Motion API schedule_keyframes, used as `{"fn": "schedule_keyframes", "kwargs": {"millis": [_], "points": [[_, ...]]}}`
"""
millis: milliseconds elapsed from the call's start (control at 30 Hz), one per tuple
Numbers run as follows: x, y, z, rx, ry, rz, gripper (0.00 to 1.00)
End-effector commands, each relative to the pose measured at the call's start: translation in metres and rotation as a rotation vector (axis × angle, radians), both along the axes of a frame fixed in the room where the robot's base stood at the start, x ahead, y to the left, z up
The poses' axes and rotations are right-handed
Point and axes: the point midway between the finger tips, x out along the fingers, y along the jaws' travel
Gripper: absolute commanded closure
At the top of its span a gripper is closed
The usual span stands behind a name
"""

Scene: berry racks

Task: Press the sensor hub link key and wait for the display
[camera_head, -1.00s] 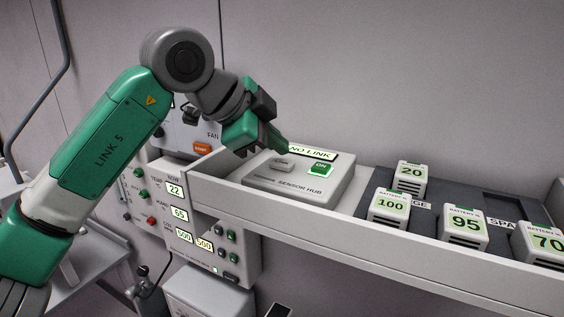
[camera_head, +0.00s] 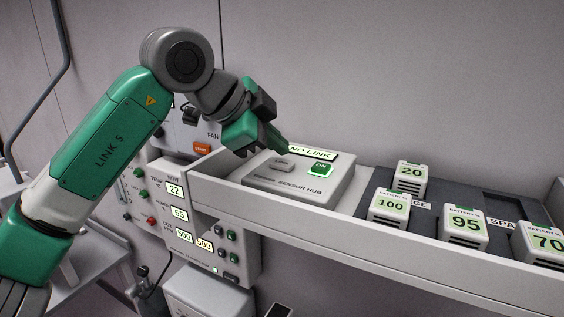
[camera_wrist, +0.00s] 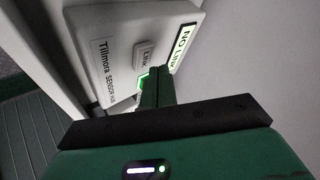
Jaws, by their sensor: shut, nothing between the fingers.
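The sensor hub (camera_head: 262,181) is a pale grey box on the shelf; it also shows in the wrist view (camera_wrist: 100,40). Its display (camera_head: 312,152) reads NO LINK. The grey link key (camera_head: 283,165) is on its top face and shows in the wrist view (camera_wrist: 144,54) with the word LINK. A green lit ON key (camera_head: 320,168) sits right of it. My gripper (camera_wrist: 158,72) is shut and empty, its fingertips over the hub near the keys and display. They partly cover the green key in the wrist view. I cannot tell whether they touch the hub.
Battery blocks marked 100 (camera_head: 389,207), 20 (camera_head: 410,177), 95 (camera_head: 464,229) and 70 (camera_head: 541,243) stand to the right on a dark tray. A control panel (camera_head: 205,262) with number displays hangs below left. The shelf's front lip (camera_head: 330,240) runs along the front.

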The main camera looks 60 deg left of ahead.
Motion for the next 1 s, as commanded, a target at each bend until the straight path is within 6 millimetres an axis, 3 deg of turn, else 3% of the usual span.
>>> {"fn": "schedule_keyframes", "kwargs": {"millis": [1000], "points": [[0.000,0.000,-0.013,0.000,0.000,0.000,1.00]]}}
